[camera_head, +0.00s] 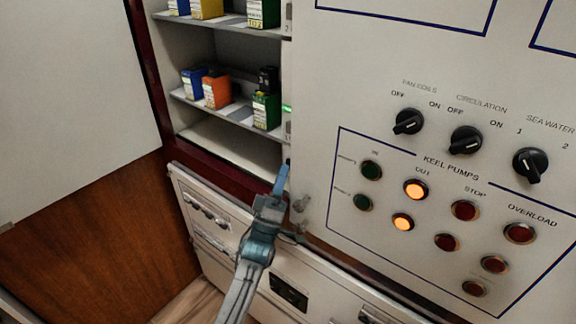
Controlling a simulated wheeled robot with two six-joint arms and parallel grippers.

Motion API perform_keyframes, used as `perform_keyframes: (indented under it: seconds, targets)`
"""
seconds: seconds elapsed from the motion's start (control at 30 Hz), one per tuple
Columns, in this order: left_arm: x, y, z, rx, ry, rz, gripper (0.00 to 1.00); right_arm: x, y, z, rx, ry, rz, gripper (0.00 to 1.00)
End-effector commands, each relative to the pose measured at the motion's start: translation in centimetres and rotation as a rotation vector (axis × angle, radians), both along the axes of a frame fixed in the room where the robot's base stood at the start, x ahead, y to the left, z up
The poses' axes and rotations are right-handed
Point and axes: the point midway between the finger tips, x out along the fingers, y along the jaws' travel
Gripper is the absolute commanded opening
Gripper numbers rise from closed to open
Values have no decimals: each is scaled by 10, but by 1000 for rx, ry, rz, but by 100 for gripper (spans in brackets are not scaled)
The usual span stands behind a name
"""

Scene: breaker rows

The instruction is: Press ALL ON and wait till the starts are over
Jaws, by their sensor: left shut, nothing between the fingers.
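No button that I can read as ALL ON shows in the head view. The white control panel (335,90) fills the right side. Its KEEL PUMPS block has two amber lamps lit, an upper one (415,189) and a lower one (402,222). The green buttons (371,170) to their left and the red ones (464,210) to their right look dark. My left gripper (284,172) is shut and empty, pointing up in front of the panel's left edge, by the shelf's lower right corner. I cannot tell whether it touches anything. My right gripper is not in view.
Three black rotary knobs, FAN COILS (408,121), CIRCULATION (465,140) and SEA WATER (530,165), stick out above the pump block. A shelf (225,150) with coloured boxes stands left. A small green light (288,110) glows at its right edge. Drawers (215,225) lie below.

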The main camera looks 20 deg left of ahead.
Motion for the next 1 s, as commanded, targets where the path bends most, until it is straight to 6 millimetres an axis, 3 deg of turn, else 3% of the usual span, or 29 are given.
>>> perform_keyframes:
  seconds: [0.03,0.23,0.7,1.0]
  targets:
    - [3,-1,-8,-3,19,-1,0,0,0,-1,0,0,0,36]
    - [-2,0,-10,-2,24,0,0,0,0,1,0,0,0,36]
    - [-44,15,-8,1,17,1,0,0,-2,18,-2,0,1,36]
    - [-47,16,-7,2,12,1,0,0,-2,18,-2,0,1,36]
